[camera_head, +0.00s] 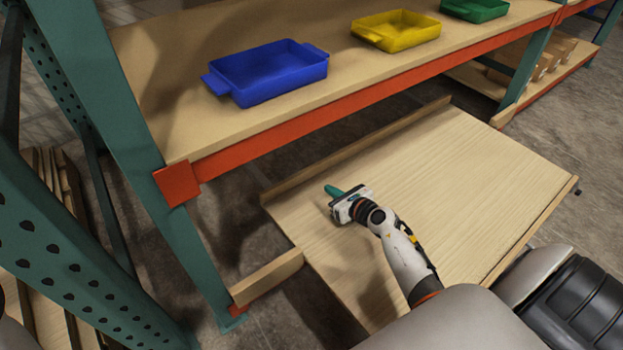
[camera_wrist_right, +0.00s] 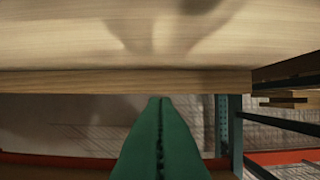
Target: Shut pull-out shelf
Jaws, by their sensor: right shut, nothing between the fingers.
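The pull-out shelf (camera_head: 465,165) is a pale wooden board with a raised strip along its rack-side edge. In the head view it sticks out from under the rack's upper shelf. My right gripper (camera_head: 332,190) has green fingers and is over the board, near that strip. In the right wrist view the shut, empty fingers (camera_wrist_right: 160,101) point at a wooden strip along the edge of the board (camera_wrist_right: 60,40). I cannot tell whether the tips touch it. My left gripper is not in view.
The rack's upper shelf (camera_head: 180,100) has an orange beam (camera_head: 300,127) and holds a blue bin (camera_head: 268,75), a yellow bin (camera_head: 396,31) and a green bin (camera_head: 475,9). A teal post (camera_head: 125,130) stands at the left. Bare concrete floor (camera_head: 580,215) shows at the right.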

